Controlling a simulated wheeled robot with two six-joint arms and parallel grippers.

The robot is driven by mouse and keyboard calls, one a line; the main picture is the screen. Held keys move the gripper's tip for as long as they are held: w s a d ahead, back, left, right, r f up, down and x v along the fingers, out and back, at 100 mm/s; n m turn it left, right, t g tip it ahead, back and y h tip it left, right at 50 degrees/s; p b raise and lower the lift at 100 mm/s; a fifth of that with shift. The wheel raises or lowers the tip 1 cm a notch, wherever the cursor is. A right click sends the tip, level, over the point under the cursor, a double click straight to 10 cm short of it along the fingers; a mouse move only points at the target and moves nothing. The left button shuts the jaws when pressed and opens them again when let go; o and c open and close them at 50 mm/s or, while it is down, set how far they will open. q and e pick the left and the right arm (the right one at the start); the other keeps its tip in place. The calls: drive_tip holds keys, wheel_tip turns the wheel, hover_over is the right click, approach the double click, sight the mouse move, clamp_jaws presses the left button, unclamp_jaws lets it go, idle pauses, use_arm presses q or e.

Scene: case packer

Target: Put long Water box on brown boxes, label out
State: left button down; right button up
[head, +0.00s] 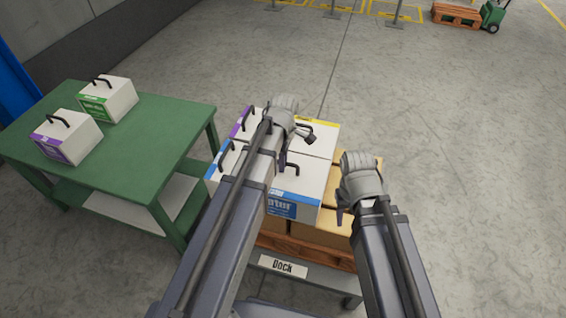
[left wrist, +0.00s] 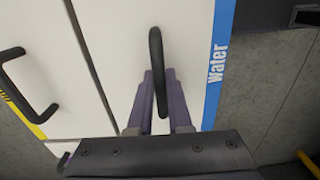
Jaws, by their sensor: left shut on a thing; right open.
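The white Water box (head: 310,181) is at the front right of the stack, its blue label (head: 282,208) facing me. In the left wrist view the word Water (left wrist: 217,66) shows on its blue strip. My left gripper (head: 284,158) is shut on its black handle (left wrist: 157,75). The box sits over the brown boxes (head: 318,234); I cannot tell whether it rests fully on them. My right gripper (head: 341,214) is open and empty, just right of the box. My left arm hides part of the stack.
White boxes with a blue edge (head: 213,167), a purple edge (head: 240,123) and a yellow edge (head: 318,122) adjoin it. The green table (head: 165,128) at left holds a purple-label box (head: 72,138) and a green-label box (head: 112,97). A Dock sign (head: 283,266) is in front.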

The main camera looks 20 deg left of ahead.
use_arm(q)
drive_tip(key=shift+f+b, duration=0.3)
drive_tip(key=shift+b, duration=0.05)
drive_tip(key=c, duration=0.8)
unclamp_jaws()
drive_tip(key=shift+o, duration=0.2)
drive_tip(key=shift+r, duration=0.15)
wheel_tip(320, 180, up, 8)
drive_tip(key=p, duration=0.8)
drive_tip(key=shift+w+f, duration=0.1)
drive_tip(key=shift+f, duration=0.1)
drive_tip(key=s+d+r+m+y+p, duration=0.1)
drive_tip(key=s+d+m, duration=0.9)
drive_tip(key=m, duration=1.1)
drive_tip(key=s, duration=0.4)
drive_tip(key=shift+s+d+r, duration=0.2)
drive_tip(key=shift+s, duration=0.1)
